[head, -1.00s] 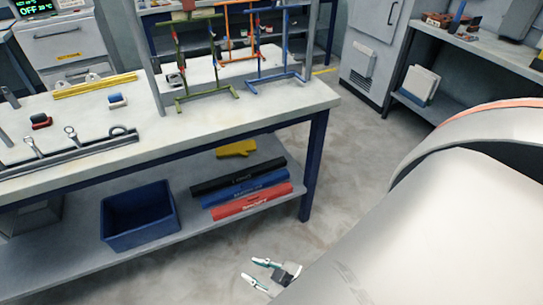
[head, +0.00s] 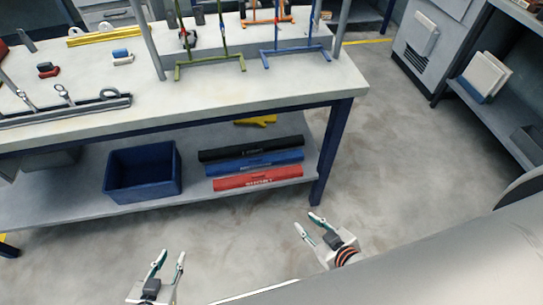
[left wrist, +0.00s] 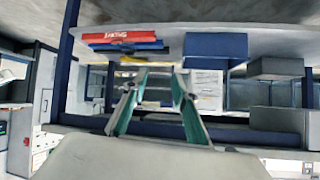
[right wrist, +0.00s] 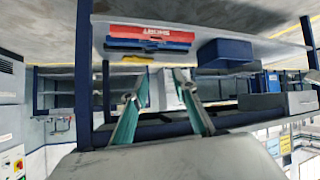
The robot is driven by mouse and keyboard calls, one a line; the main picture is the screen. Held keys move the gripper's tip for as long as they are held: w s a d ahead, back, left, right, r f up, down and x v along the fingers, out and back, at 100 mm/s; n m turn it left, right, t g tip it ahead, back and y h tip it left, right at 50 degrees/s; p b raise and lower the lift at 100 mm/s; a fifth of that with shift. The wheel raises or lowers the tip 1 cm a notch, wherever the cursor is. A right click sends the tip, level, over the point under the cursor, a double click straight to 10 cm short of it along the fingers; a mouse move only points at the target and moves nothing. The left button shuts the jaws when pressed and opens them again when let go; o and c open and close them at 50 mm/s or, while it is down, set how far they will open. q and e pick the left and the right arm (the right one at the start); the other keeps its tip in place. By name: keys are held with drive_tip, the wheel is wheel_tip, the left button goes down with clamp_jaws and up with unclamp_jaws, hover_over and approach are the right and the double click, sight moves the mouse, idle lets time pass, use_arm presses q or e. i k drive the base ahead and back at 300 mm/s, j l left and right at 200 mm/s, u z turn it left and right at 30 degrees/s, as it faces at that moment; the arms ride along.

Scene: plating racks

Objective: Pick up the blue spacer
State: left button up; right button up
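A small block with a blue top and a white lower part (head: 122,56), which looks like the blue spacer, lies on the tabletop in the head view. A similar red and black block (head: 47,70) lies to its left. My left gripper (head: 171,257) is open and empty at the bottom of the head view, in front of the bench and well apart from the blocks. My right gripper (head: 305,221) is open and empty, in front of the bench's right leg. In the wrist views, the left (left wrist: 160,76) and right (right wrist: 158,78) fingers are spread with nothing between them.
The workbench (head: 240,105) carries a green rack (head: 210,65), a blue rack (head: 295,48) and a grey bar with rings (head: 65,110). Its lower shelf holds a blue bin (head: 142,175) and black, blue and red boxes (head: 257,178). The floor in front is clear.

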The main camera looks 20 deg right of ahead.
sight(249, 164)
drive_tip(key=i+l, duration=0.1)
drive_tip(key=l, duration=0.3)
drive_tip(key=i+l, duration=0.15)
drive_tip(key=l, duration=0.25)
drive_tip(key=i+l, duration=0.1)
drive_tip(key=l, duration=0.25)
drive_tip(key=i+l, duration=0.1)
drive_tip(key=l, duration=0.3)
drive_tip(key=z, duration=0.05)
